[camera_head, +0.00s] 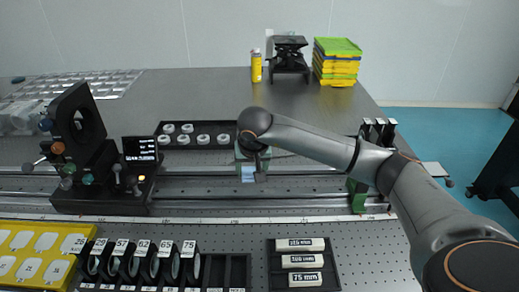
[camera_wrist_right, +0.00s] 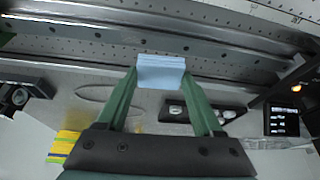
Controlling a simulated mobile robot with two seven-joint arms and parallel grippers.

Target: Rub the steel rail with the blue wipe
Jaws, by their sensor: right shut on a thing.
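The steel rail (camera_head: 308,184) runs left to right across the perforated table in the head view, and it also crosses the top of the right wrist view (camera_wrist_right: 95,30). My right gripper (camera_head: 249,164) is over the rail near the middle of its length. Its green fingers are shut on the folded light blue wipe (camera_wrist_right: 161,72), which also shows below the gripper in the head view (camera_head: 248,174). The wipe appears at or just above the rail; I cannot tell whether it touches. My left gripper is out of view.
A black optical mount (camera_head: 84,160) stands over the rail at left, beside a small display (camera_head: 140,149). A green carrier (camera_head: 357,196) is on the rail at right. A tray of white rings (camera_head: 196,128) lies behind; a lens rack (camera_head: 145,262) and label tray (camera_head: 303,264) lie in front.

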